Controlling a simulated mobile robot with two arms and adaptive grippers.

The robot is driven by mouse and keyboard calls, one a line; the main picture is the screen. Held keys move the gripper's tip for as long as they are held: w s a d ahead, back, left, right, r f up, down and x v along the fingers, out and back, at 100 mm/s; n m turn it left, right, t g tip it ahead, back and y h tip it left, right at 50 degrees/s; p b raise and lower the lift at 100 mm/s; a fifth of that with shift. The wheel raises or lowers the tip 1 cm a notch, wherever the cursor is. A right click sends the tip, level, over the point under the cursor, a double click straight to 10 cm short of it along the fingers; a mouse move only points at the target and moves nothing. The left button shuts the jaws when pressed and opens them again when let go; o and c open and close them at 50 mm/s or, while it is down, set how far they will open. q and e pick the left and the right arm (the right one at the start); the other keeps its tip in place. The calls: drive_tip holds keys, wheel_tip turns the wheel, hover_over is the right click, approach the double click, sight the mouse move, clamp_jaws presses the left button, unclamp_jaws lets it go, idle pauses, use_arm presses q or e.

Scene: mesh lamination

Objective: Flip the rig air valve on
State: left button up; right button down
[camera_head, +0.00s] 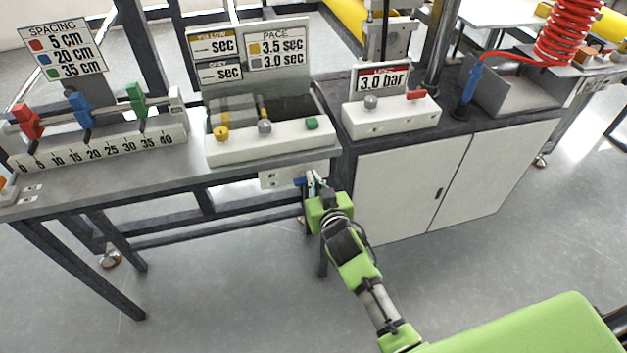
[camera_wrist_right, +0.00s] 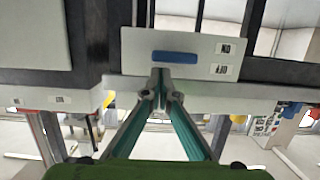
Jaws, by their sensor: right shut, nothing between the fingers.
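The rig air valve is a white plate (camera_head: 268,180) on the front edge of the bench, with a blue lever (camera_head: 299,182) at its right side. In the right wrist view the plate (camera_wrist_right: 215,50) is straight ahead, and the blue lever (camera_wrist_right: 174,57) lies across it horizontally. My right gripper (camera_head: 314,180) is at the plate's right end. Its fingertips (camera_wrist_right: 161,82) are closed together, empty, and appear just below the lever. I cannot tell whether they touch it. The gripper partly hides the valve in the head view. My left gripper is not in view.
Above the valve stands a white control box (camera_head: 270,148) with yellow, grey and green knobs. A pressure box (camera_head: 390,121) with a 3.0 bar sign is to its right, over a white cabinet (camera_head: 410,190). Dark bench legs (camera_head: 85,265) stand at left. The floor in front is clear.

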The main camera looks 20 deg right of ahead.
drive_tip(key=shift+f, duration=0.25)
